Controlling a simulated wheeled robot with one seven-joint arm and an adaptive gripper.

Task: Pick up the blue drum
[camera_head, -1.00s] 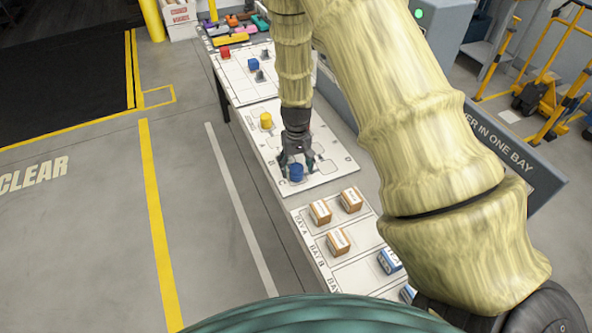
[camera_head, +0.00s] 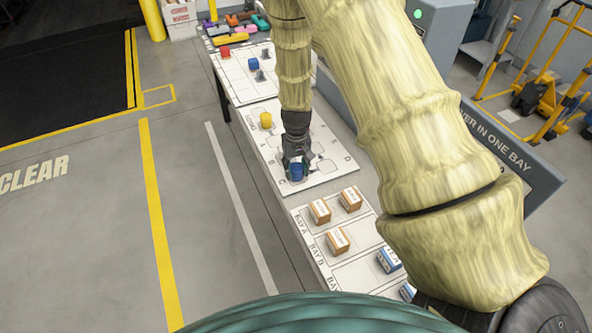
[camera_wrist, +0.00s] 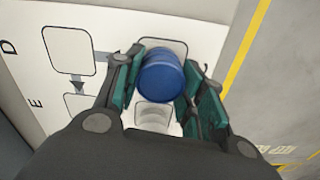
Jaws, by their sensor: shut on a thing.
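The blue drum (camera_head: 296,172) is near the front edge of the white lettered board (camera_head: 335,163) on the table. My gripper (camera_head: 297,167) points down over it, with a finger on each side. In the wrist view the drum (camera_wrist: 161,76) sits between the two teal finger pads of my gripper (camera_wrist: 160,88), which is shut on it. Whether the drum's base touches the board cannot be told. A pale round shape shows just below the drum in the wrist view.
A yellow drum (camera_head: 266,120) stands on the same board, behind my gripper. Brown boxes (camera_head: 338,240) and blue boxes (camera_head: 389,260) stand on the nearer bay panel. Farther back are a red piece (camera_head: 225,53) and another blue piece (camera_head: 253,63). The floor at left is clear.

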